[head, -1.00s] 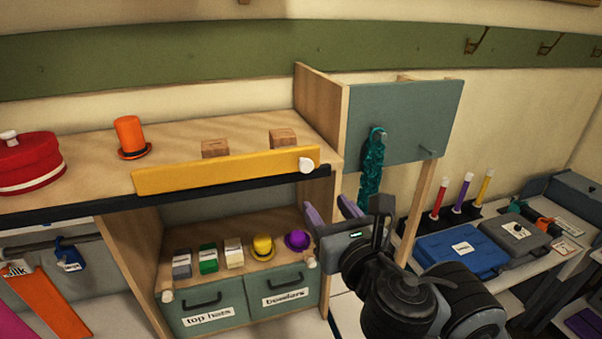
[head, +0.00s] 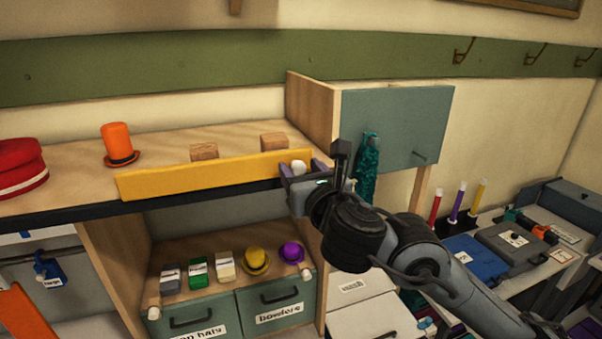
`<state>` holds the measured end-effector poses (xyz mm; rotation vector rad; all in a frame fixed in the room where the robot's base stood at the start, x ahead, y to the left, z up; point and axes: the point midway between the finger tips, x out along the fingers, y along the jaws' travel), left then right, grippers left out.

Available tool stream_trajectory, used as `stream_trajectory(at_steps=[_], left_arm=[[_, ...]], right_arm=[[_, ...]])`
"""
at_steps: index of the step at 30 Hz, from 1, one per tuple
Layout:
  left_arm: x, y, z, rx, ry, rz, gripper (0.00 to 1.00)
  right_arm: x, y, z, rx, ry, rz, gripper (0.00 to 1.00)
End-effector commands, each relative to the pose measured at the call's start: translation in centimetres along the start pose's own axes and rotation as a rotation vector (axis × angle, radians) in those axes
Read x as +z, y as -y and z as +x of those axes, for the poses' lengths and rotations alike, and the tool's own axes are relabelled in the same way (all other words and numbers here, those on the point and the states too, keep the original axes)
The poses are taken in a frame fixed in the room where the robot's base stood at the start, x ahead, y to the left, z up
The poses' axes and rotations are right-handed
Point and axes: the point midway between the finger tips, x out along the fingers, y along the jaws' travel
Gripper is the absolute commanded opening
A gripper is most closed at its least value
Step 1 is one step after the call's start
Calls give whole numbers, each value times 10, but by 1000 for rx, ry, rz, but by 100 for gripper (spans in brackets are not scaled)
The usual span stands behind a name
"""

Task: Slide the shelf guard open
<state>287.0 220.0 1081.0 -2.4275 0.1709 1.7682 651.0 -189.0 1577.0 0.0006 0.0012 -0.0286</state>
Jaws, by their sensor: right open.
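The shelf guard is a yellow bar (head: 200,178) along the front edge of the upper shelf. Its white knob (head: 299,167) is at the bar's right end. My right gripper (head: 301,170) is at this knob, with its purple-lined fingers open and around or just in front of it. I cannot tell whether a finger touches the knob. My left gripper is not in view.
A teal panel (head: 405,125) with a peg and hanging teal cloth (head: 368,175) stands right of the shelf, close to my right arm. Below are small hats (head: 256,261), small boxes and drawers (head: 275,299). A red hat box (head: 20,165) is at far left.

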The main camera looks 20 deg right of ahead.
Motion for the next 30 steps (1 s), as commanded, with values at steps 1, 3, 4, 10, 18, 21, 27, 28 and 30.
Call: stream_trajectory(at_steps=[1, 3, 4, 10, 18, 21, 27, 28, 30], left_arm=[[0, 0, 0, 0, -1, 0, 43], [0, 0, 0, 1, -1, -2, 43], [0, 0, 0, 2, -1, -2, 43], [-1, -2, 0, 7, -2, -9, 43], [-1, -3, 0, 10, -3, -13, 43], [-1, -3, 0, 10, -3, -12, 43], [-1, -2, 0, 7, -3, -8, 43], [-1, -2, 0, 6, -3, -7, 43], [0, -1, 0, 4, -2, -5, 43]], right_arm=[[0, 0, 3, -1, 0, -1, 56], [0, 1, 5, -1, 0, 1, 56], [0, 1, 5, -1, 0, 1, 56], [0, 0, 6, 0, 0, 0, 56], [0, 0, 6, 0, 0, 0, 24], [0, 0, 6, -1, 0, 0, 8], [0, 0, 6, -1, 0, 0, 0], [0, 0, 6, -1, 0, 0, 0], [0, 0, 6, -1, 0, 0, 0]])
